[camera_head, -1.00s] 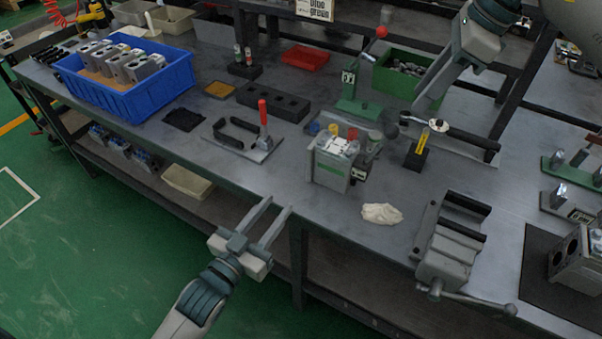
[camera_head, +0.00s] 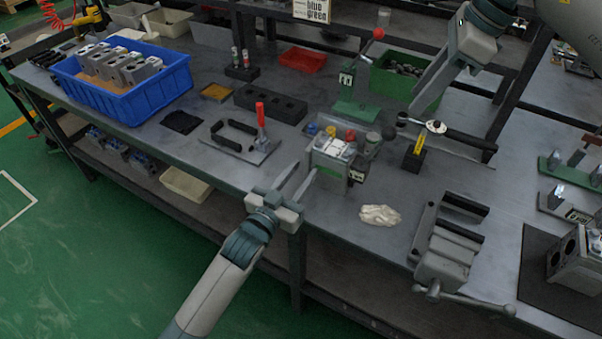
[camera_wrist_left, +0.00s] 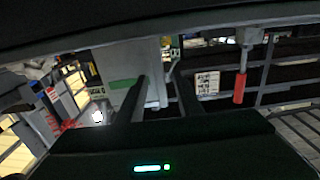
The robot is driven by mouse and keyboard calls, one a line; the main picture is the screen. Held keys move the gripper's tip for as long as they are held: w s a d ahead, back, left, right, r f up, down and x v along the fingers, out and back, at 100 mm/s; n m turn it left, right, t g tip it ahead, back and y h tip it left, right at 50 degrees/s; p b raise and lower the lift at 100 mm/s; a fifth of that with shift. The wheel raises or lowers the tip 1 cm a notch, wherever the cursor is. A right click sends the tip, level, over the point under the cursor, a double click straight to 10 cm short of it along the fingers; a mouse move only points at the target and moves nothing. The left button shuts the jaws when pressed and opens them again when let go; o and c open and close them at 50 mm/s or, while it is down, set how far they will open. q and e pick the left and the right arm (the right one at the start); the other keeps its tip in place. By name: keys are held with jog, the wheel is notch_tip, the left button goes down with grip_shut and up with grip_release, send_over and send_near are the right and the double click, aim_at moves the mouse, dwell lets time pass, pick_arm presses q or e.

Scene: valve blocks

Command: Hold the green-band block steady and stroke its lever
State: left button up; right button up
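The green-band block (camera_head: 328,174) is a grey box standing at the front edge of the bench, with a green band on its front face and coloured knobs on top. In the left wrist view the block (camera_wrist_left: 121,62) is just ahead, its green band (camera_wrist_left: 122,84) beside one finger. My left gripper (camera_head: 305,170) is open and empty, its fingertips close to the block's left front side; I cannot tell whether they touch it. My right gripper (camera_head: 428,90) is above the green bin, and its finger gap is not clear. I cannot make out the block's lever.
A red-handled clamp (camera_head: 261,118) stands left of the block, and a green stand (camera_head: 352,108) with a red-balled lever is behind it. A pale cloth (camera_head: 380,215) and a grey vise (camera_head: 446,258) lie to the right. A blue crate (camera_head: 140,98) stands far left.

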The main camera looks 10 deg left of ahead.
pick_arm(q)
grip_shut()
dwell(1.5)
